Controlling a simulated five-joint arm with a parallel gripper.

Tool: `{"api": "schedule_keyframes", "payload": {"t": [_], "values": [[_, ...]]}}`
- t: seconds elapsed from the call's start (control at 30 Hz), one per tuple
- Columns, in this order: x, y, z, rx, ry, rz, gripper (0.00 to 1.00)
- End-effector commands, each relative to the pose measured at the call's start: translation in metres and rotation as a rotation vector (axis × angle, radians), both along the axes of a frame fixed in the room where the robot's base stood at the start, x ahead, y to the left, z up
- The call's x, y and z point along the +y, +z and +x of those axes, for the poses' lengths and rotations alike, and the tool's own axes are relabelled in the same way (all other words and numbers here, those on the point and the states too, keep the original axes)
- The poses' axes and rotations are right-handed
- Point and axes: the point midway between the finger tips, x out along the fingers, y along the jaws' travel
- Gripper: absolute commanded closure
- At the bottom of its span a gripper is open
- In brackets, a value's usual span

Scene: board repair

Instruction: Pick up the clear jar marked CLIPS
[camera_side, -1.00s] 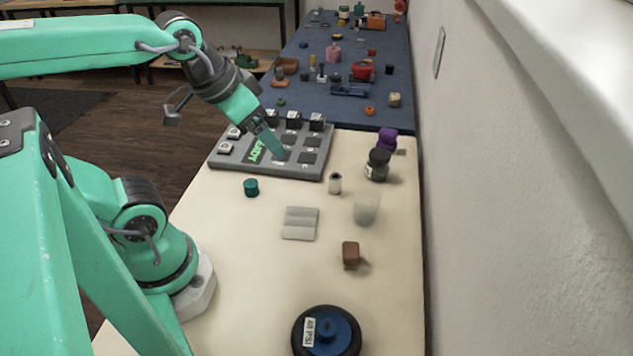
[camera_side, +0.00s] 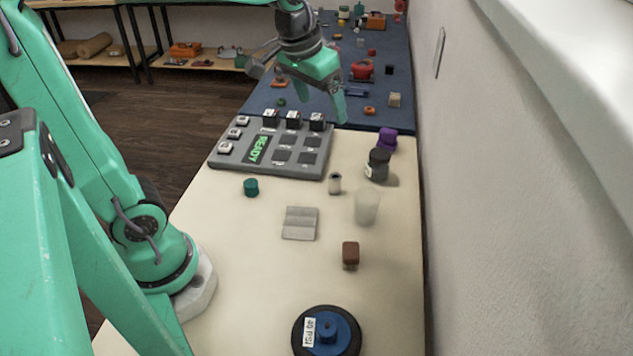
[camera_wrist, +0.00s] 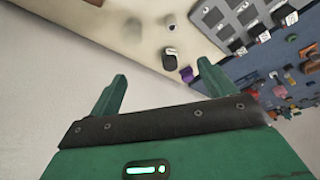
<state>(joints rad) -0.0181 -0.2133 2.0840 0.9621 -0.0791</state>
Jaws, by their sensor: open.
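A clear, frosted jar (camera_side: 367,207) stands upright on the right side of the cream table in the side view. No lettering is readable on it, so I cannot confirm the CLIPS mark. My gripper (camera_side: 321,110) is raised above the far part of the table, beyond the jar and apart from it. Its two green fingers are spread with nothing between them. In the wrist view my gripper (camera_wrist: 160,85) is also open and empty.
A dark jar with a white label (camera_side: 377,165) and a purple object (camera_side: 387,139) stand behind the clear jar. A small white cylinder (camera_side: 335,183) is left of it. A brown block (camera_side: 350,254) is nearer. A grey keypad (camera_side: 225,162) reads READY. The wall borders the right.

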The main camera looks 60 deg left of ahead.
Motion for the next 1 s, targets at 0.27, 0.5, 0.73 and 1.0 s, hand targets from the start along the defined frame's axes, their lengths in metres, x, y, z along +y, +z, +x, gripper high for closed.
{"api": "schedule_keyframes", "payload": {"t": [0.27,0.5,0.73,1.0], "values": [[0.004,-0.020,0.055,0.076,0.037,-0.010,0.17],[0.008,-0.046,0.100,0.137,0.070,-0.017,0.17],[0.012,-0.081,0.139,0.195,0.101,-0.023,0.17],[0.017,-0.132,0.177,0.264,0.136,-0.028,0.17]]}}
